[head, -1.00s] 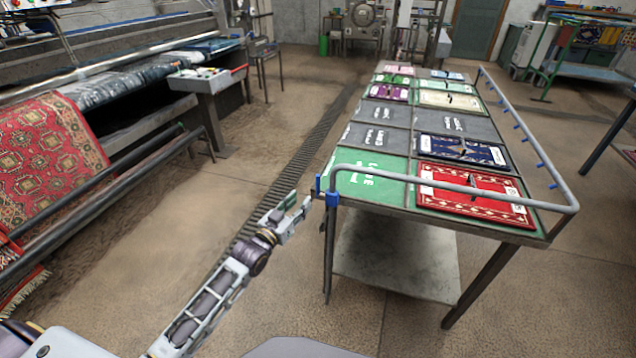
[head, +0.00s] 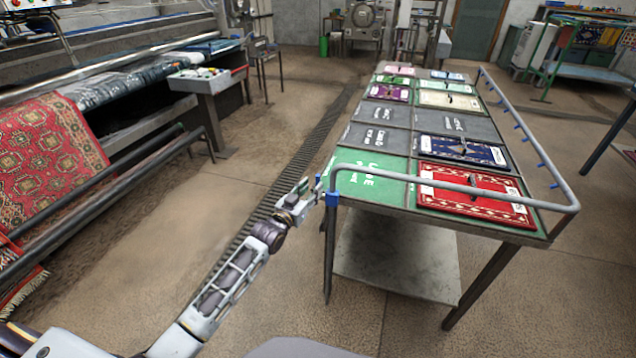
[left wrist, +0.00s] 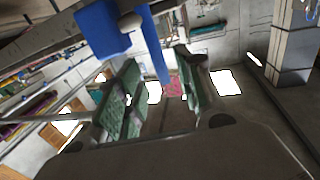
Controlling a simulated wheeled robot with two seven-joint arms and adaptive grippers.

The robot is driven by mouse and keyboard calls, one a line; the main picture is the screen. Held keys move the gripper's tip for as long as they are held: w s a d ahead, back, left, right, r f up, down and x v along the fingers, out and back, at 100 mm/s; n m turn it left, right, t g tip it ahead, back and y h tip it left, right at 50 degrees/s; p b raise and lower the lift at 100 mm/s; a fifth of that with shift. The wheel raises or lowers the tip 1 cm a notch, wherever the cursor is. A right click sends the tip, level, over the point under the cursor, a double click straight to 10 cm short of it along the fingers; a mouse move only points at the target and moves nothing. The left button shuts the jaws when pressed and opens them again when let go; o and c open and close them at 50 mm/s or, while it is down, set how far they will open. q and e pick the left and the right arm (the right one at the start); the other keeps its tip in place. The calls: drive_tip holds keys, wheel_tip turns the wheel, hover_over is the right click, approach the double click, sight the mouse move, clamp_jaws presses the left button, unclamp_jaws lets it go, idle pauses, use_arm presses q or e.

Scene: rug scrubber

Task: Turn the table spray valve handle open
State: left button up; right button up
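The spray valve is blue, on the grey spray pipe at the table's near left corner. In the head view its blue body (head: 332,199) shows, and the handle is mostly hidden at my fingertips. In the left wrist view the blue valve body (left wrist: 103,30) is close at upper left, and the long thin blue handle (left wrist: 156,45) points down toward the gap between my fingers. My left gripper (head: 311,190) is at the corner beside the valve. Its green-padded fingers (left wrist: 160,85) stand apart in the left wrist view. I cannot tell whether they touch the handle. My right gripper is not in view.
The grey pipe (head: 460,186) with blue nozzles runs along the table's near and right sides. Rug samples, including a red one (head: 470,206), lie on the table (head: 385,225). A control pedestal (head: 208,100) and rollers stand left. The floor between is clear.

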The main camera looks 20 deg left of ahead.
sight(317, 183)
use_arm(q)
drive_tip(key=shift+x, duration=2)
drive_tip(key=shift+w+d, duration=0.15)
drive_tip(key=shift+w, duration=0.4)
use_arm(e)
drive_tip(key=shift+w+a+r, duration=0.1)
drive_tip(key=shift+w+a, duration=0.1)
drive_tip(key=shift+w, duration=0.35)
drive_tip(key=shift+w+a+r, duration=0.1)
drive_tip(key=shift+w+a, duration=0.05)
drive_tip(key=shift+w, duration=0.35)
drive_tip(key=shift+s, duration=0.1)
use_arm(q)
drive_tip(key=shift+c, duration=0.5)
clamp_jaws()
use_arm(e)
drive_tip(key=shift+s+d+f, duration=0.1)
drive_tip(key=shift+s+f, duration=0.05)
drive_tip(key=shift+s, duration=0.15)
